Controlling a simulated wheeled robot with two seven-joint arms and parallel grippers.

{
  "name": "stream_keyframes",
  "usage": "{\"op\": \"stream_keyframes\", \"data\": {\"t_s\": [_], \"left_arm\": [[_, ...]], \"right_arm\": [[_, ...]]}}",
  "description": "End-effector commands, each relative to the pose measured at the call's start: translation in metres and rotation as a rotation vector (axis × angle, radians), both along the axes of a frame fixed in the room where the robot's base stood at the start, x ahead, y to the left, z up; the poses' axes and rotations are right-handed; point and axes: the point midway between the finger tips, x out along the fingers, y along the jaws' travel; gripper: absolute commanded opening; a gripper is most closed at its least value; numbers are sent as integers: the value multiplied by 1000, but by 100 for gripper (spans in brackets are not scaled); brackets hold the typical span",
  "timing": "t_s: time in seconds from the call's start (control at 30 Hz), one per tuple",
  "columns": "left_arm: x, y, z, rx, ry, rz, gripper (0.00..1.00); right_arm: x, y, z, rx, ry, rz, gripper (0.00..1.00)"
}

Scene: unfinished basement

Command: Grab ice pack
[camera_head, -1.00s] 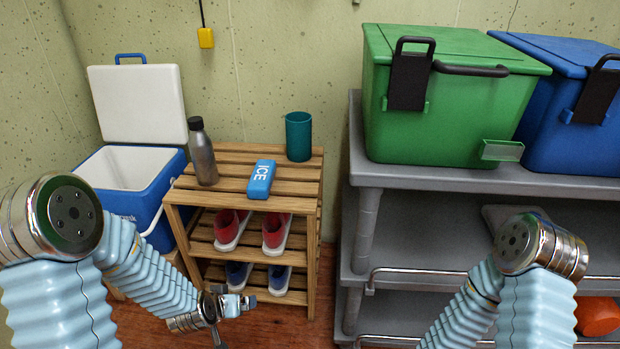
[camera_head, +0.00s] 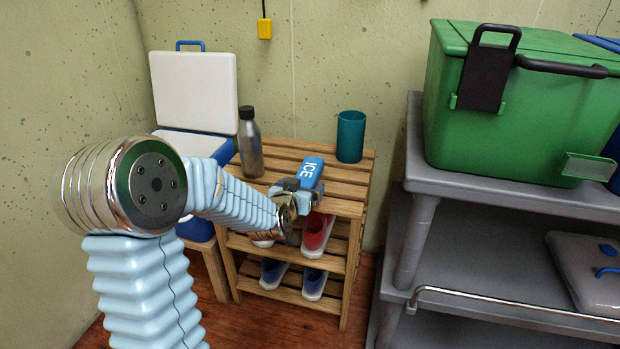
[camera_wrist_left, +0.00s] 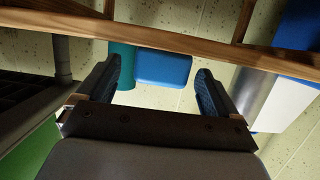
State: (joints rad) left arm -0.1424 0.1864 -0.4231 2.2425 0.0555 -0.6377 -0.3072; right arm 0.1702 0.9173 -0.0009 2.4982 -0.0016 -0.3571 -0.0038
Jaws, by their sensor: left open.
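The ice pack (camera_head: 312,168) is a blue block with white "ICE" lettering, lying on the top shelf of the wooden slatted rack (camera_head: 338,205). My left gripper (camera_head: 298,187) is at the near end of the ice pack in the head view and partly covers that end. In the left wrist view its two fingers (camera_wrist_left: 158,68) are open and apart, with the blue ice pack (camera_wrist_left: 165,67) showing between and beyond them. I cannot tell whether they touch it. My right gripper is not in view.
A grey metal bottle (camera_head: 250,150) and a teal cup (camera_head: 350,137) stand on the rack's top. Shoes (camera_head: 316,235) sit on lower shelves. An open blue-and-white cooler (camera_head: 195,92) is at left. A grey shelf (camera_head: 500,195) with a green bin (camera_head: 530,110) is at right.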

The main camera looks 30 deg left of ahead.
Motion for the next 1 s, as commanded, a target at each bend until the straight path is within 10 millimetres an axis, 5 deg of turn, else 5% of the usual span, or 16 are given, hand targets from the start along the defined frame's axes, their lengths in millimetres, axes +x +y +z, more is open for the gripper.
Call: {"op": "stream_keyframes", "data": {"t_s": [0.33, 0.67, 1.0], "left_arm": [[46, 13, -2, 1, 1, 1, 93], [53, 14, -3, 0, 0, -1, 92], [53, 14, -3, -1, 1, -1, 40]], "right_arm": [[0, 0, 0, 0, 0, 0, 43], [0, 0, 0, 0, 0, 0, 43], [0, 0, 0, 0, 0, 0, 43]]}}
